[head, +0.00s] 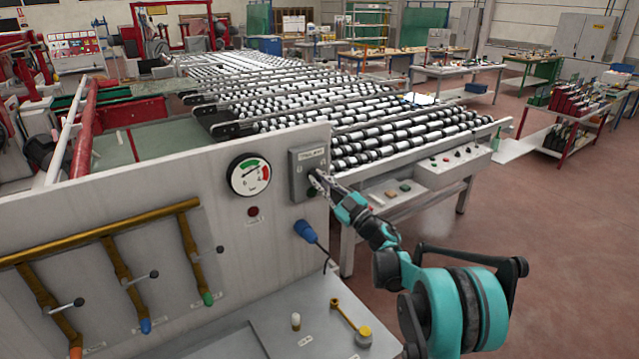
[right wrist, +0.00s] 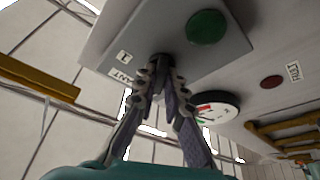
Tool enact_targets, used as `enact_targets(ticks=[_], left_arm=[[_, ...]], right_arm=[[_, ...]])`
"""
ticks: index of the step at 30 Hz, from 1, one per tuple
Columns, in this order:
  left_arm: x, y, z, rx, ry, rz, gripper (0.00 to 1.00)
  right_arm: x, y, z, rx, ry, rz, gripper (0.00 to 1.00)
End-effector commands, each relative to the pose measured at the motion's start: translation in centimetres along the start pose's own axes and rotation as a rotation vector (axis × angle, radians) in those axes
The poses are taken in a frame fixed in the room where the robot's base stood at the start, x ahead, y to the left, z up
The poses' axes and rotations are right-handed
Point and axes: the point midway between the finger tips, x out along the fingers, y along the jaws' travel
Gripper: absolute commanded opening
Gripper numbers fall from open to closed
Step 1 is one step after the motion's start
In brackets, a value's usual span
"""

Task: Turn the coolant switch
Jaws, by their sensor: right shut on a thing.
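The coolant switch box (head: 300,158) is a grey plate on the upright panel, right of the round gauge. Its label is partly readable. My right gripper (head: 318,181) reaches it from the right and covers part of the plate. In the right wrist view, the fingers of my right gripper (right wrist: 163,78) are closed together on the small dark switch knob (right wrist: 160,60), beside white labels. The fingertips hide most of the knob, so its turn angle cannot be told. My left gripper is not in view.
A green button (right wrist: 206,27) sits on the same plate close to my fingers. The gauge (head: 249,175) and a red lamp (head: 253,211) are to its left. A blue plug (head: 306,231) hangs below. Yellow pipes (head: 100,234) run along the panel. A roller conveyor (head: 400,135) stands behind.

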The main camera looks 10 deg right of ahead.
Motion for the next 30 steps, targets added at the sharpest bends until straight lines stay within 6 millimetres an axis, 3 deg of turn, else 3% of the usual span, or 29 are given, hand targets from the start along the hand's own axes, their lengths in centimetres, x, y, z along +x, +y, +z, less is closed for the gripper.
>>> enact_targets(ticks=[12,28,30], left_arm=[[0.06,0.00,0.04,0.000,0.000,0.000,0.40],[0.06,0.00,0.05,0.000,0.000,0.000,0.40],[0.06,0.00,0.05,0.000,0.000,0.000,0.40]], right_arm=[[0.00,0.09,0.00,-0.164,0.000,-0.069,0.00],[0.00,0.04,-0.01,-0.186,0.000,-0.078,0.00],[0.01,0.04,-0.01,-0.185,0.000,-0.078,0.26]])
